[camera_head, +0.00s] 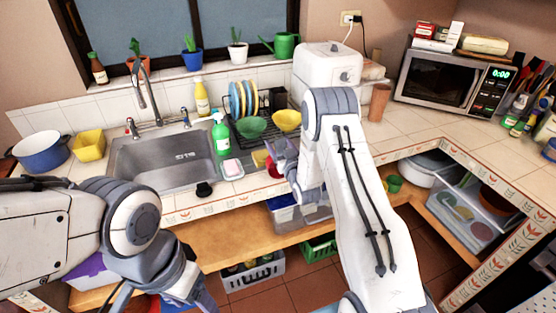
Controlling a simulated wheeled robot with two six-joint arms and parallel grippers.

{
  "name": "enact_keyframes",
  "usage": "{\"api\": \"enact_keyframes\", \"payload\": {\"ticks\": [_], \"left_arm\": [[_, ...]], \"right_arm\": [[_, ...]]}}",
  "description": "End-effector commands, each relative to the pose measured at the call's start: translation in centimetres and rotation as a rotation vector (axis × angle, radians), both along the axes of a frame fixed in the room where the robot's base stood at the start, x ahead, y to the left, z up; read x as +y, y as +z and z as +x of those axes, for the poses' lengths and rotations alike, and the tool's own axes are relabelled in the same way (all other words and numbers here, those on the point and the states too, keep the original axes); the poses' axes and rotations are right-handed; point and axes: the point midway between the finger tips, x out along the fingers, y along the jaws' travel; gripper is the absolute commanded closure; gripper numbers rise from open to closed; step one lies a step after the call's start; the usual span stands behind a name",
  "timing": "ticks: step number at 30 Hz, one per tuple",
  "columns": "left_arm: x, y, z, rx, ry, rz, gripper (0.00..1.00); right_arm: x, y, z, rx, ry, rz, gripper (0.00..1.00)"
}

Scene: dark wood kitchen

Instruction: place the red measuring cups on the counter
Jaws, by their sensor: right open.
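A small red item (274,170), which looks like the red measuring cups, sits at the counter's front edge, right of the sink. It is partly hidden by my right gripper (281,158), which is open and right beside it; I cannot tell whether they touch. The tiled counter (420,126) runs along the wall and round to the right. My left gripper (192,296) hangs low at the bottom of the view, in front of the lower shelf; its fingertips are not clear.
The sink (165,160) is left of the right gripper. A dish rack with plates (240,98), a green bowl (251,127), a yellow bowl (287,120) and a green soap bottle (220,136) stand close by. A microwave (455,82) stands at right; the counter before it is clear.

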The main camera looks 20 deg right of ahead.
Motion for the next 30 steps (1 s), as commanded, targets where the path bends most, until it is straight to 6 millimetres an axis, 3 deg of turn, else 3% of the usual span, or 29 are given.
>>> {"api": "enact_keyframes", "payload": {"ticks": [7,8,12,13,30], "left_arm": [[0.01,0.01,-0.01,0.000,0.000,0.000,0.35],[0.01,0.01,-0.01,0.000,0.000,0.000,0.35],[0.01,0.01,-0.01,0.000,0.000,0.000,0.35],[0.01,0.01,-0.01,0.000,0.000,0.000,0.35],[0.01,0.02,-0.01,0.000,0.000,0.000,0.35]], "right_arm": [[0.01,-0.07,0.20,0.001,0.000,0.000,0.30],[0.01,-0.06,0.19,0.001,0.000,0.000,0.38],[0.00,-0.04,0.19,0.000,0.000,0.000,0.91],[0.00,-0.04,0.18,0.000,0.000,0.000,1.00],[-0.02,0.00,0.18,0.000,0.000,-0.001,1.00]]}}
